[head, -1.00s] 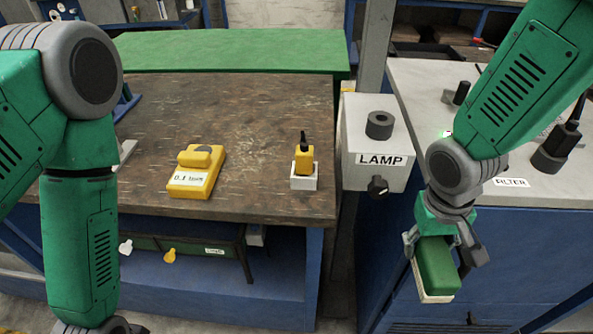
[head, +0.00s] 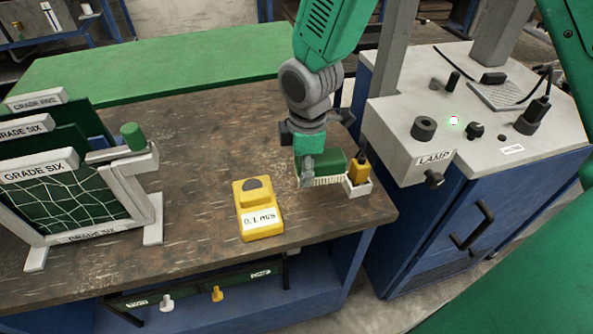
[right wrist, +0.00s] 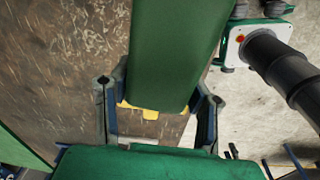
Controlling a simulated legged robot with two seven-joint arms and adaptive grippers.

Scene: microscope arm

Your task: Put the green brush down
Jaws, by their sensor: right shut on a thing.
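The green brush (head: 324,163) with its row of pale bristles shows in the head view at the right part of the brown bench top (head: 190,130). My right gripper (head: 308,152) is above it and shut on it. In the right wrist view the green brush body (right wrist: 175,55) sits between the two fingers of my right gripper (right wrist: 160,112). The bristles point down at the bench top; I cannot tell whether they touch it. My left gripper is not in view.
A small yellow bottle in a white holder (head: 358,188) stands close to the brush's right. A yellow meter (head: 258,208) lies to its left. The grey lamp box (head: 400,140) is beyond the bench's right edge. A "GRADE SIX" rack (head: 150,205) stands left.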

